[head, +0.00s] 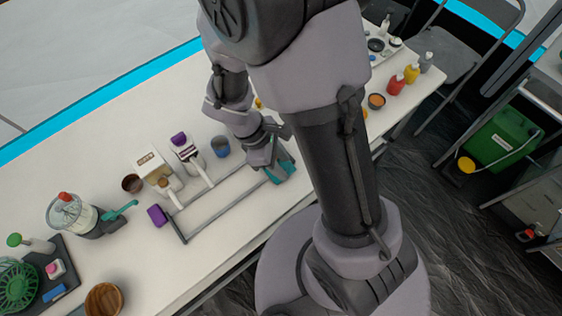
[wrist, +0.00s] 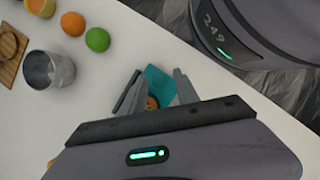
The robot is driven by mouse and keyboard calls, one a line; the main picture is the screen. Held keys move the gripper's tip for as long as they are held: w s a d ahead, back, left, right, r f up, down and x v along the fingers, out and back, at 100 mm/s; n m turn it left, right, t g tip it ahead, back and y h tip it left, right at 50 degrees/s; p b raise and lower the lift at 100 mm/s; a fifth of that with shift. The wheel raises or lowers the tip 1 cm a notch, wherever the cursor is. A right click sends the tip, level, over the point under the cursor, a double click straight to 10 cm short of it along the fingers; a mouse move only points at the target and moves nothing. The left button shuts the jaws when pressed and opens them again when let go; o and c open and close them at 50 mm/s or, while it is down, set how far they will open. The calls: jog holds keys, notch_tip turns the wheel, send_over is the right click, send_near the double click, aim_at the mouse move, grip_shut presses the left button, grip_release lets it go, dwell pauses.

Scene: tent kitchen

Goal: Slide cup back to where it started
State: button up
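My gripper (head: 264,158) is low over the white table, at the right end of a grey rail frame (head: 218,212). Its fingers (wrist: 156,90) stand apart in the wrist view. A teal piece (head: 284,173) lies by the fingertips and also shows between them in the wrist view (wrist: 160,78). A small orange round thing (wrist: 152,103) sits between the fingers, partly hidden by my gripper. I cannot tell whether it is part of a cup. A blue-grey cup (head: 221,147) stands behind the frame, and a brown cup (head: 132,184) stands farther left. A metal cup (wrist: 50,70) shows in the wrist view.
A purple block (head: 157,215) is at the frame's left end. A white carton (head: 153,167), a purple-capped container (head: 184,147) and a glass jug (head: 72,214) stand behind and left. An orange (wrist: 73,23) and a green fruit (wrist: 97,39) lie near the metal cup.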

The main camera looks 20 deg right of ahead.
grip_shut()
dwell(1.2)
